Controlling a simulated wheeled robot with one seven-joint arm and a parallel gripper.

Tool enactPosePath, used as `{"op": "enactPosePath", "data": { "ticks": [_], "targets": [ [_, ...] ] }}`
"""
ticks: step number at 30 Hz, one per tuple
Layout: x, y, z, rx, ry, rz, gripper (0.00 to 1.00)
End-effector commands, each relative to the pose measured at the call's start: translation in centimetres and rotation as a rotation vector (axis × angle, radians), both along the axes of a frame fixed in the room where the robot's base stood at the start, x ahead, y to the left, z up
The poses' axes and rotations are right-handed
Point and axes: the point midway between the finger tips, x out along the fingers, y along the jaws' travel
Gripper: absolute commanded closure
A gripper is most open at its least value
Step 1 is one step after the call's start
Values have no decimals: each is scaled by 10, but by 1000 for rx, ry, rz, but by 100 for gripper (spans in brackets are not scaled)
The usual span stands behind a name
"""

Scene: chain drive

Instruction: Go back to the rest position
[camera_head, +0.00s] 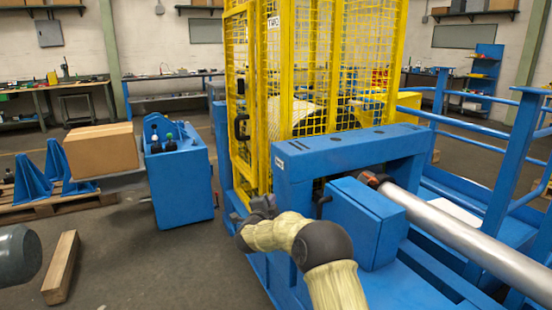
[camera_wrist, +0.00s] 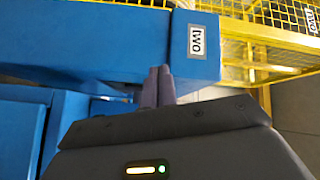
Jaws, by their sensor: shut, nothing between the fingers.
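My gripper (camera_head: 262,206) is at the left end of the blue machine frame (camera_head: 350,148), in front of the yellow mesh cage. My arm, in a beige sleeve with dark joints, comes up from the bottom of the head view. In the wrist view my gripper (camera_wrist: 158,86) shows two dark fingers close together, shut and empty. Beyond them is the blue beam (camera_wrist: 100,40) with a white plate (camera_wrist: 199,42) reading "two". I cannot tell whether the fingertips touch the beam.
The yellow mesh cage (camera_head: 290,85) stands behind the frame. A blue box (camera_head: 366,220) and a thick metal cylinder (camera_head: 465,235) lie right of my arm. A blue cabinet (camera_head: 180,180) stands left. A wooden beam (camera_head: 61,268) lies on the floor. Open floor (camera_head: 150,265) lies between them.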

Motion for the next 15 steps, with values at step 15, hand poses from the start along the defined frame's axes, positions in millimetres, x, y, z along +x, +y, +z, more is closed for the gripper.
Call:
{"op": "enactPosePath", "data": {
  "ticks": [15],
  "targets": [
    [-160, -49, -23, -629, 588, 599, 100]
  ]
}}
